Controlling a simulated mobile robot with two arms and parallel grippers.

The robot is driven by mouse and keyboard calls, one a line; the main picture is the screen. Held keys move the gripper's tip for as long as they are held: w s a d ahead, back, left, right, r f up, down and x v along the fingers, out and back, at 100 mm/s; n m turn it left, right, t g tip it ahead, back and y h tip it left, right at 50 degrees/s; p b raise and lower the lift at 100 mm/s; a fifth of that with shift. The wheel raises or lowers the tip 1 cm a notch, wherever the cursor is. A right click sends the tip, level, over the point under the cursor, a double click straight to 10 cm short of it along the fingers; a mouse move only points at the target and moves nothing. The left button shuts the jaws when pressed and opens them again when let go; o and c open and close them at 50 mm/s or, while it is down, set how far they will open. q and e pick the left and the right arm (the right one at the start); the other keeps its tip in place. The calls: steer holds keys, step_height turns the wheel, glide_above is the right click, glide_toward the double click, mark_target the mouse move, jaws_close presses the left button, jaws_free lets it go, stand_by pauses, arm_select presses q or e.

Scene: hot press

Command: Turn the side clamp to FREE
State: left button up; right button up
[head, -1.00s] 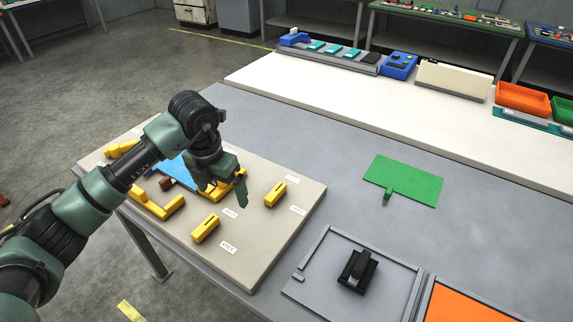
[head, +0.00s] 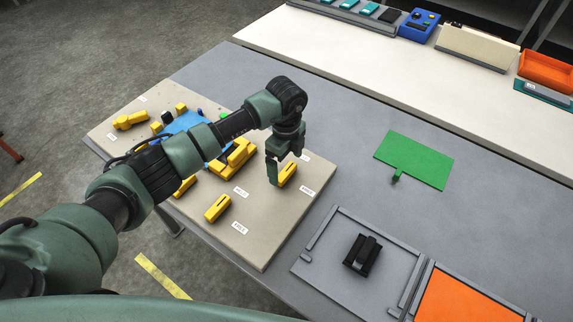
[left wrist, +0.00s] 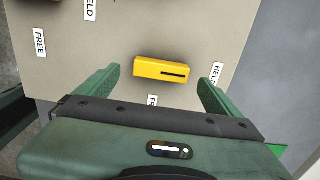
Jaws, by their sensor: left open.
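A yellow clamp block (head: 288,173) stands near the right edge of the beige board (head: 258,245). In the left wrist view the clamp (left wrist: 161,69) lies across the picture, its dark slot toward the right end and the HELD label (left wrist: 216,74). A partly hidden label (left wrist: 152,100), seemingly FREE, is below it. My left gripper (head: 281,168) is open over this clamp, pointing down. Its fingers (left wrist: 158,82) are spread beyond the clamp's two ends, with gaps; I see no contact. A similar yellow clamp (head: 217,207) is to the left, with its own labels. My right gripper is not visible.
My left arm covers part of a blue plate (head: 185,122) and other yellow blocks (head: 130,121) on the board. A grey tray with a black part (head: 362,256), an orange panel (head: 465,300) and a green plate (head: 415,160) lie to the right. Table between is clear.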

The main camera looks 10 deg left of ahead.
mark_target(286, 172)
arm_select(q)
steer(key=shift+w+f+p, duration=0.1)
steer(key=shift+f+p, duration=0.2)
steer(key=shift+f, duration=1.4)
steer(key=c, duration=1.4)
steer(key=shift+o, duration=0.2)
